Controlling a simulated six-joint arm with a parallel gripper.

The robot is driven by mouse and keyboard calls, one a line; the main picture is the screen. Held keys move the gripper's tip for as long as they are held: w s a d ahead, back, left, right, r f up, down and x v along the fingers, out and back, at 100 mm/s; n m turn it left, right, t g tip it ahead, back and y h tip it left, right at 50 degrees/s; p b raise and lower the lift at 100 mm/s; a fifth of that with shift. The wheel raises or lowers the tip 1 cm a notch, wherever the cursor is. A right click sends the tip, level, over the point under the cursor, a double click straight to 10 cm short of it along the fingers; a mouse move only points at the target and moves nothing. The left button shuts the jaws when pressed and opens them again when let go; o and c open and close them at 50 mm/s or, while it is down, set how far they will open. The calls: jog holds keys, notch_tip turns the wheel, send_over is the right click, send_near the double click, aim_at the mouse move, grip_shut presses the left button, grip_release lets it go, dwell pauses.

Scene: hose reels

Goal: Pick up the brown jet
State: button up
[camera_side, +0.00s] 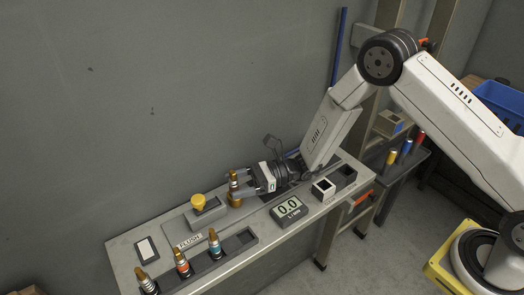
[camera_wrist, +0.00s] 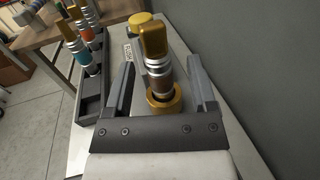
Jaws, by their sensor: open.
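The brown jet (camera_wrist: 159,70) has a brass nozzle tip and a silver body with a brown band. It stands upright in a round brass socket (camera_wrist: 163,98) on the bench. In the side view the jet (camera_side: 233,181) is partly covered by my gripper. My gripper (camera_side: 243,184) is open and comes in level from the right. In the wrist view its two fingers (camera_wrist: 160,66) lie on either side of the jet, with gaps visible between fingers and jet.
A black rack (camera_side: 238,243) holds several other jets, including an orange-banded one (camera_side: 182,263) and a teal-banded one (camera_side: 214,244); its right end is empty. A yellow knob (camera_side: 198,201) stands close to the left of the socket. A display reading 0.0 (camera_side: 288,208) sits to the right. The wall is behind.

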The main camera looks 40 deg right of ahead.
jog(key=shift+x, duration=1.5)
jog(key=shift+r, duration=0.1)
grip_shut()
